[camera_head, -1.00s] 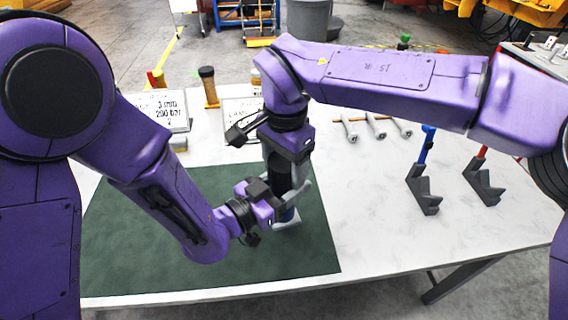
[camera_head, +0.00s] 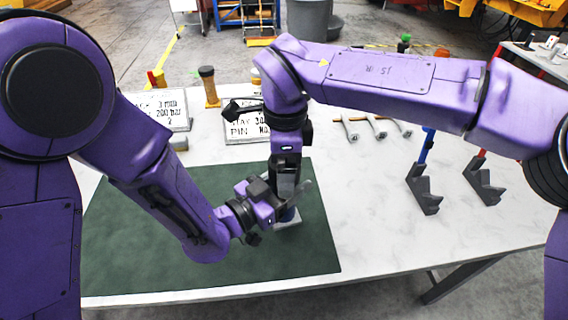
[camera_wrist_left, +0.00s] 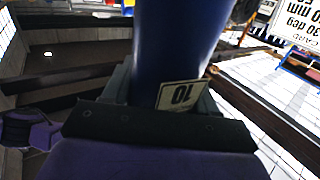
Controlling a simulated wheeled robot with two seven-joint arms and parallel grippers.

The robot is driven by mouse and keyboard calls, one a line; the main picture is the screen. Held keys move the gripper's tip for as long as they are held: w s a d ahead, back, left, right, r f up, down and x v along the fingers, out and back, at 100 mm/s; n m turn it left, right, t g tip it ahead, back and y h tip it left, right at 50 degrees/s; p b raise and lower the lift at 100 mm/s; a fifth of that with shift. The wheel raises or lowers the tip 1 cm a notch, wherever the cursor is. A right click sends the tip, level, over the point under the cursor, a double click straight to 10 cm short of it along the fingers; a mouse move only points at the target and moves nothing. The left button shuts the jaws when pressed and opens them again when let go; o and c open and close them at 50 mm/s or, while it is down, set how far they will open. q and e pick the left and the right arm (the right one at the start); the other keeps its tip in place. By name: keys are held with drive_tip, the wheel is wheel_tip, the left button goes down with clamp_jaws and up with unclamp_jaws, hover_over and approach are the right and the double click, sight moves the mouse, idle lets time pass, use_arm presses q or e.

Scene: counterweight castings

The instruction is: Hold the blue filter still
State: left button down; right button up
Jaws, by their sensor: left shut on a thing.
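The blue filter (camera_head: 289,214) stands on a pale base at the right part of the green mat (camera_head: 140,240), mostly hidden behind my grippers in the head view. In the left wrist view its blue body (camera_wrist_left: 178,40) rises between the fingers, with a label reading "10" low on it. My left gripper (camera_head: 282,203) is shut on the filter from the left. My right gripper (camera_head: 286,187) points down from above at the filter's top. Its fingers are partly hidden, and I cannot tell whether they touch the filter or are open.
Several pale tools (camera_head: 376,126) lie at the back right. Dark angled stands (camera_head: 424,190) are at the right. The table between mat and stands is clear.

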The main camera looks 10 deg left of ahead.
drive_tip(key=shift+r, duration=2.3)
drive_tip(key=shift+c, duration=0.5)
wheel_tip(320, 180, up, 3)
drive_tip(key=n, duration=0.5)
drive_tip(key=shift+r, duration=0.2)
drive_tip(key=shift+w, duration=0.1)
drive_tip(key=shift+f, duration=4)
drive_tip(key=c, duration=1.1)
drive_tip(key=shift+o, duration=0.2)
drive_tip(key=m, duration=0.6)
